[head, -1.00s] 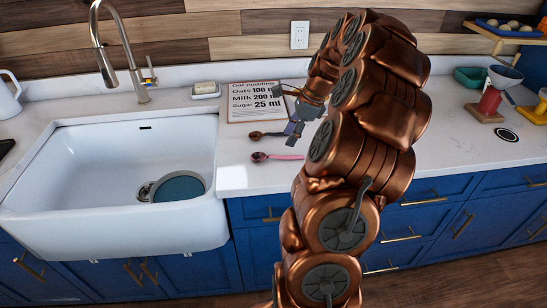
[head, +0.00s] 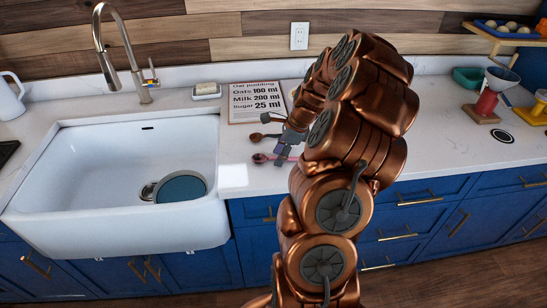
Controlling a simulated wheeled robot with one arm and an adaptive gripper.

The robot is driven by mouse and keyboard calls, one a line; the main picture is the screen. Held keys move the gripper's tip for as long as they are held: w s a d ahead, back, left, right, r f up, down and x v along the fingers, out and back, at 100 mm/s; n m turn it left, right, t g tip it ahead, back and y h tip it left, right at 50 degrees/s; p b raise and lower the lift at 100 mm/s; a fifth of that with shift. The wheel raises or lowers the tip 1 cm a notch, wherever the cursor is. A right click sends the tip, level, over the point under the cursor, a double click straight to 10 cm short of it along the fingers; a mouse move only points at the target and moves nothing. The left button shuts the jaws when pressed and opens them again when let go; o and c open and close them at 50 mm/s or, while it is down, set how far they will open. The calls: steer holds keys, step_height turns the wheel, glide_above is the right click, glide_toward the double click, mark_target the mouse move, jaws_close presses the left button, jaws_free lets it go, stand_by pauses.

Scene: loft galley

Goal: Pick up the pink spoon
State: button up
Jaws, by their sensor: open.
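The pink spoon (head: 261,158) lies on the white counter just right of the sink, its dark bowl to the left and its pink handle running right, partly hidden by my gripper. My gripper (head: 279,160) is open above or at the handle; whether it touches the spoon I cannot tell. A second spoon (head: 254,137) with a dark brown bowl lies behind the pink one, its handle partly covered by my gripper.
A recipe board (head: 254,102) lies behind the spoons. The white sink (head: 120,235) with a round teal item (head: 180,188) is to the left. A soap dish (head: 207,91) sits behind the sink. The counter to the right is clear up to a red-based funnel stand (head: 487,103).

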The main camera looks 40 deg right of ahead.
jaws_close()
stand_by(0.5)
